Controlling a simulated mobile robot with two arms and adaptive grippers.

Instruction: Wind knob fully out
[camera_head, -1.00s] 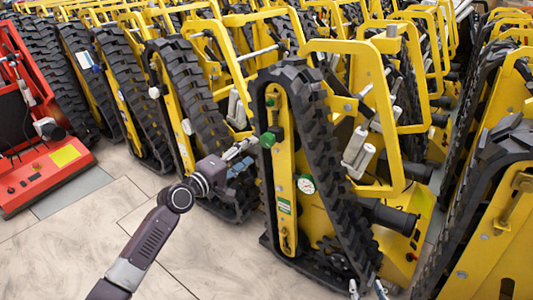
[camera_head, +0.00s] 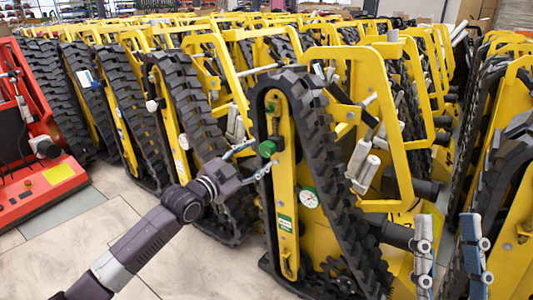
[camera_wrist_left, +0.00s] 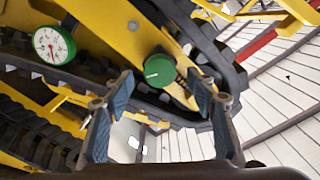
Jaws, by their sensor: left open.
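The green knob (camera_head: 267,148) sits on the yellow side plate of the front tracked carrier (camera_head: 284,190), high up inside the track loop. In the left wrist view the knob (camera_wrist_left: 159,71) shows as a round green cap with a pale line across it. My left gripper (camera_head: 256,159) is open and faces the knob. In the left wrist view its two fingertips (camera_wrist_left: 160,84) stand either side of the knob, with gaps visible on both sides. My right gripper (camera_head: 448,225) is open and empty at the lower right, its blue-padded fingers wide apart.
A green-rimmed dial (camera_head: 309,198) is on the same carrier, also seen in the left wrist view (camera_wrist_left: 54,45). More yellow carriers stand close behind and to the right. A red machine (camera_head: 40,180) is at left. The tiled floor (camera_head: 70,250) is clear at front left.

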